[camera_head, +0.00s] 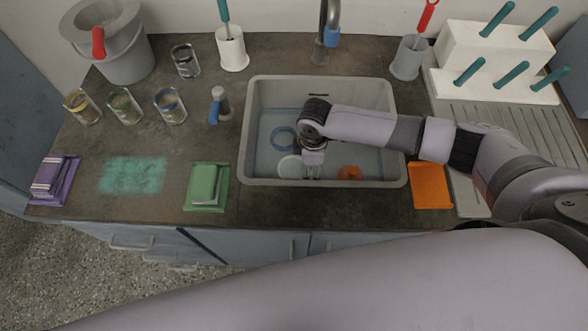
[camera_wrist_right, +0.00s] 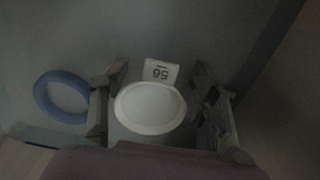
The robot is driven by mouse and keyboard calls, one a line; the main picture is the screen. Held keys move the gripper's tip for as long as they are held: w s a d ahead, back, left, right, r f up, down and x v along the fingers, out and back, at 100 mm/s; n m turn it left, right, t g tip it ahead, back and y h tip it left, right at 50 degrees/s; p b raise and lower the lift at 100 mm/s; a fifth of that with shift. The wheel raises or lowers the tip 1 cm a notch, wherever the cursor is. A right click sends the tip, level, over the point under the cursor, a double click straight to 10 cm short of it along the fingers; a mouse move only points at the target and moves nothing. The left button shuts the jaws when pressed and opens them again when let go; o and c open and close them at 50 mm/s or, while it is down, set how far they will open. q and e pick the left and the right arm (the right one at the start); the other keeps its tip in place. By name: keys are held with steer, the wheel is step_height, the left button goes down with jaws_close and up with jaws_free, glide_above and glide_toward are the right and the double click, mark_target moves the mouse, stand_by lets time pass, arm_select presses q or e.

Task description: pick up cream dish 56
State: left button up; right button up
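The cream dish 56 (camera_head: 289,167) lies in the grey basin, near its front wall. In the right wrist view the round dish (camera_wrist_right: 150,108) shows with a white tag (camera_wrist_right: 161,72) reading 56 behind its rim. My right gripper (camera_head: 312,172) reaches down into the basin beside the dish. In the wrist view its two fingers (camera_wrist_right: 160,105) stand apart, one on each side of the dish. A narrow gap shows on the right; on the left I cannot tell if the finger touches. My left gripper is not in view.
The grey basin (camera_head: 397,130) has raised walls around the dish. A blue ring (camera_head: 284,138) and an orange piece (camera_head: 350,173) also lie in it. A faucet (camera_head: 328,25) stands behind.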

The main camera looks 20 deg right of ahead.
jaws_close()
stand_by(0.5)
steer(key=shift+r, duration=0.2)
